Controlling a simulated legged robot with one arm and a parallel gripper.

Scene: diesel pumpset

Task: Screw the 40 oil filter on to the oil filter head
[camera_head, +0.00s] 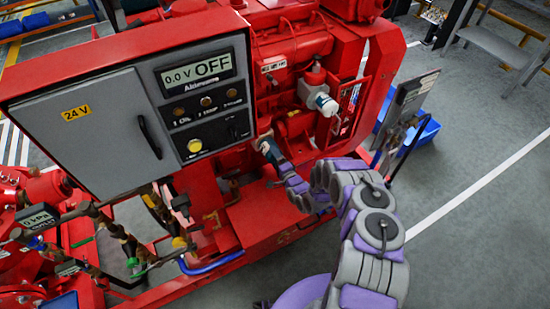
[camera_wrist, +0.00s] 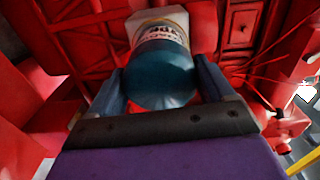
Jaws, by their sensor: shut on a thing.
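In the wrist view, a teal canister with a pale printed label, the oil filter (camera_wrist: 162,68), is between the two fingers of my gripper (camera_wrist: 163,82). My gripper is shut on its sides. Its round teal end faces the camera. A pale block, which looks like the oil filter head (camera_wrist: 142,20), is directly behind the filter's far end; I cannot tell whether they touch or are threaded. In the head view, my gripper (camera_head: 267,147) reaches into the red engine just right of the control box, and the filter there is mostly hidden.
The grey control panel (camera_head: 95,125) stands close left of my gripper. The red base frame (camera_head: 250,215) lies below. Open grey floor (camera_head: 480,235) is at right.

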